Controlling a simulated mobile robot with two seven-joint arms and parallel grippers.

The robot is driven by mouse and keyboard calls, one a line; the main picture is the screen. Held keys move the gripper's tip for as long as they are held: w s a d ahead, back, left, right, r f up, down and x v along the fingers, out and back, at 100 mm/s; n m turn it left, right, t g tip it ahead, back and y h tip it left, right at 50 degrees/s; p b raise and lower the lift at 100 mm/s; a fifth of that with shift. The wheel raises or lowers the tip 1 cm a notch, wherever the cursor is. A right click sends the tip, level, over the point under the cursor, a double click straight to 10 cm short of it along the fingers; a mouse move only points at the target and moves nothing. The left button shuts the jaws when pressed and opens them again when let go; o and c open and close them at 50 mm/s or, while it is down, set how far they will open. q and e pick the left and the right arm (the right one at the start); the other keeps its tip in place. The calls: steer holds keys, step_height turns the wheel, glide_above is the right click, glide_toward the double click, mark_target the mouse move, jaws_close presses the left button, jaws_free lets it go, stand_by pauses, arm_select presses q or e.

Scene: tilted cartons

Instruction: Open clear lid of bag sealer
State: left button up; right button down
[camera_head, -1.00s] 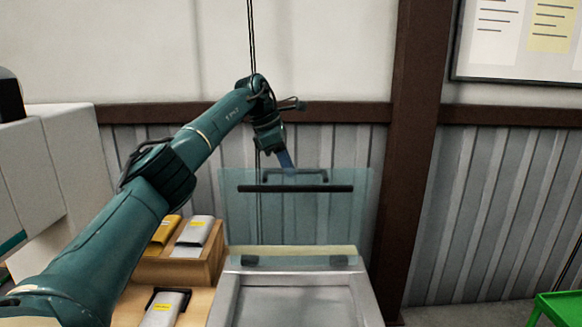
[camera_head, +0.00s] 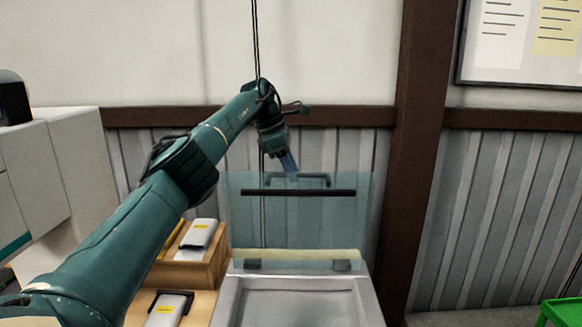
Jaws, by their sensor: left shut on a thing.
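The bag sealer (camera_head: 371,298) is a grey metal box with a shallow open chamber, at the bottom middle. Its clear lid (camera_head: 300,225) is bluish and see-through and stands raised, close to upright, at the back of the box. A black bar (camera_head: 298,192) crosses the lid, and a dark handle (camera_head: 314,178) shows near its top edge. My left gripper (camera_head: 290,168) is at the handle's left part and is shut on it; its fingertips are small and partly hidden. My right gripper is not in view.
A wooden bin (camera_head: 208,270) with grey and yellow packets stands left of the sealer. A grey packet (camera_head: 167,308) lies in front of it. A ribbed metal wall and a brown post (camera_head: 407,180) are behind. A green stand (camera_head: 562,311) is at the lower right.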

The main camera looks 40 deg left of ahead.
arm_select(q)
steer(key=shift+o, duration=0.7)
steer(key=shift+w+a+f, duration=0.3)
steer(key=shift+a+f, duration=0.1)
steer(key=shift+a, duration=0.05)
steer(key=shift+o, duration=0.7)
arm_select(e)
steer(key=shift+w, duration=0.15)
